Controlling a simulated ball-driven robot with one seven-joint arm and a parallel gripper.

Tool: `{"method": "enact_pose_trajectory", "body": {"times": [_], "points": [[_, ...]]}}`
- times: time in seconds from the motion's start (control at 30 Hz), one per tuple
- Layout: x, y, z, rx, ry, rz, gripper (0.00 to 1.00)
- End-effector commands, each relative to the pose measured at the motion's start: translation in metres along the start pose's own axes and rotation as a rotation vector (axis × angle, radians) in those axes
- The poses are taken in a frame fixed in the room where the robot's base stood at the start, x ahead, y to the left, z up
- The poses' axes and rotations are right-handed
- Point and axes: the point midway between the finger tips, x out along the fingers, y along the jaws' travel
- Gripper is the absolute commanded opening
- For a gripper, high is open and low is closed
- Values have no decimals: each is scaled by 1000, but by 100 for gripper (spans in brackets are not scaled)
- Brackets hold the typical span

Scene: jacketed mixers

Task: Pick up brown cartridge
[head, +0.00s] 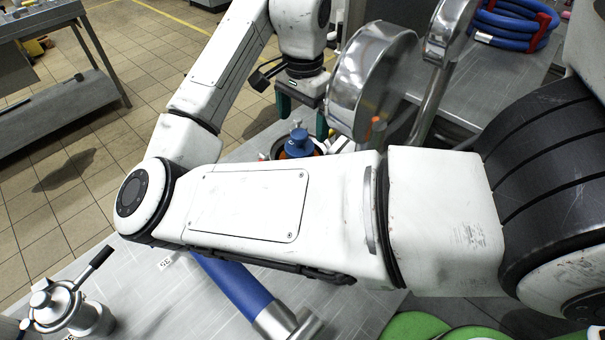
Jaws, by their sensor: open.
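My gripper (302,112) is in the upper middle of the head view, pointing down with its two dark green fingers apart. Nothing shows between them. Just below the fingers is a blue-topped item (297,143) with an orange-brown body (300,154), which may be the brown cartridge. It appears to sit in or in front of a dark round rim. My own forearm hides its lower part. I cannot tell whether the fingertips touch it.
A shiny round steel lid (372,82) stands close to the right of my gripper. A blue-sleeved steel pipe (240,288), a steel valve fitting (65,308) and green round items (415,326) are nearer. A blue hose coil (513,22) lies at the back right.

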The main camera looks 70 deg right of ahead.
Motion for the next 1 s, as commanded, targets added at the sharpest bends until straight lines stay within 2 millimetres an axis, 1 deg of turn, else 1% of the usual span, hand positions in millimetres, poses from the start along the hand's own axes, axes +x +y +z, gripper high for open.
{"method": "enact_pose_trajectory", "body": {"times": [0.03, 0.27, 0.4, 0.53, 0.63, 0.83, 0.87, 1.0], "points": [[5, 0, 0, 0, 1, 2, 98], [20, 0, 3, -2, 0, 1, 98], [40, -1, 10, -4, 0, 1, 98], [56, -1, 8, 0, 1, 0, 98], [61, -1, 9, -1, 1, -2, 98], [62, -2, 8, 0, 1, -3, 98], [62, -2, 8, 0, 1, -3, 97], [62, -1, 8, 0, 1, -2, 84]]}}
